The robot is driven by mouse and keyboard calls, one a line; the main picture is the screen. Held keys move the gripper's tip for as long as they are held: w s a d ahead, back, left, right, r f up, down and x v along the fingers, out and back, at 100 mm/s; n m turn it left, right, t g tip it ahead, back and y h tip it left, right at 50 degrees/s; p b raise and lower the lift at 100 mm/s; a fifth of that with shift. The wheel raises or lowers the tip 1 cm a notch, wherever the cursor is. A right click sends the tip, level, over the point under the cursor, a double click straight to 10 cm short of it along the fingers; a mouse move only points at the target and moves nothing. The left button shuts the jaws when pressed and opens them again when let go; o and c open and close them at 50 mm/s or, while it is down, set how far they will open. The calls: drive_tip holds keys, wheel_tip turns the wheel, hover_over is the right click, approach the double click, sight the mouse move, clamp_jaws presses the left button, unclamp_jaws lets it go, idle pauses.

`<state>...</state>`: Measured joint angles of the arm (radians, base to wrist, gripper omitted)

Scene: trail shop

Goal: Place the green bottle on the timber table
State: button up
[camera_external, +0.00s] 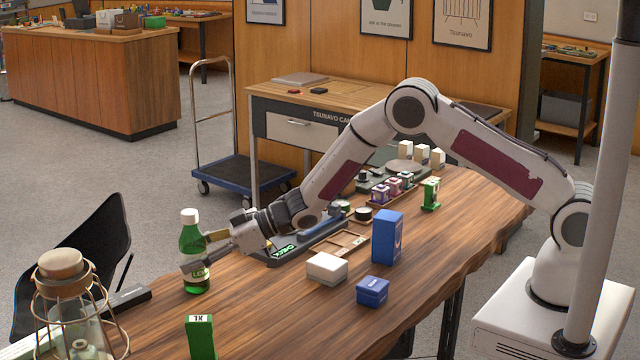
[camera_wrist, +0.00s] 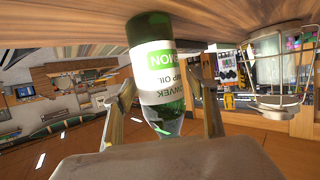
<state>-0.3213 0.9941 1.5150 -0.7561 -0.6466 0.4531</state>
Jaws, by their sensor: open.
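The green bottle (camera_external: 192,240) with a white cap stands upright on the timber table (camera_external: 270,318) near its left end. My gripper (camera_external: 200,252) reaches it from the right, low and nearly level, with one finger on each side of the bottle. The wrist view is upside down; there the green bottle (camera_wrist: 155,28) with its white label lies between the two fingers of my gripper (camera_wrist: 163,95). The jaws are open, and I cannot tell whether either finger touches the glass. The bottle's cap is hidden in the wrist view.
A wire-caged lantern (camera_external: 75,300) stands left of the bottle, and a green box (camera_external: 201,338) is in front. A white box (camera_external: 327,268), a blue box (camera_external: 372,291) and a tall blue box (camera_external: 387,237) stand right. The front middle of the table is clear.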

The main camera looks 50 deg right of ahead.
drive_tip(key=shift+r, duration=0.1)
drive_tip(key=shift+v, duration=0.95)
drive_tip(key=v, duration=1)
idle(0.4)
